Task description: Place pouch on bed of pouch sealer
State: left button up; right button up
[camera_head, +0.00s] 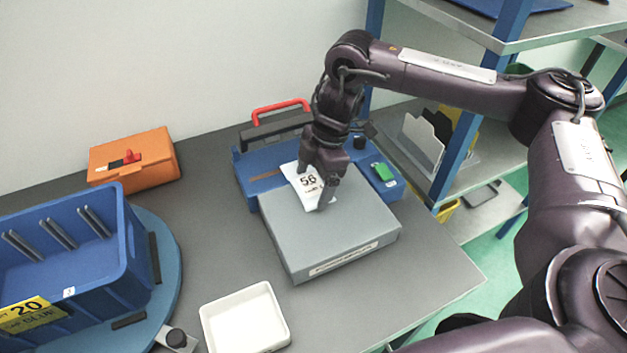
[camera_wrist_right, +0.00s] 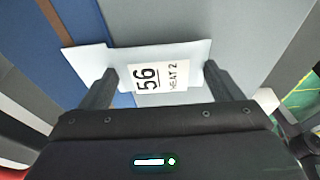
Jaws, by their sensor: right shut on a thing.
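The pouch (camera_head: 308,187) is white and flat, with a label reading 56 and HEAT 2; it also shows in the right wrist view (camera_wrist_right: 192,52). My right gripper (camera_head: 318,186) is shut on the pouch, with a finger towards each side of the label in the wrist view. The pouch sealer (camera_head: 256,168) is blue with a red handle (camera_head: 280,108), and its grey bed (camera_head: 330,238) extends towards the front. The pouch lies over the back of the bed and part of the blue body. I cannot tell whether it touches the bed. My left gripper is out of view.
A white tray (camera_head: 245,318) sits in front of the sealer. A blue bin (camera_head: 70,250) stands on a round blue turntable (camera_head: 165,270) at left. An orange box (camera_head: 135,160) is at the back. Shelving (camera_head: 450,160) stands at right. Grey tabletop is clear left of the sealer.

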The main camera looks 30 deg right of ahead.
jog(key=shift+f, duration=0.25)
jog(key=o, duration=0.9)
jog(key=shift+c, duration=0.2)
jog(key=p+v, duration=0.3)
jog(key=v, duration=0.9)
jog(key=shift+r, duration=0.2)
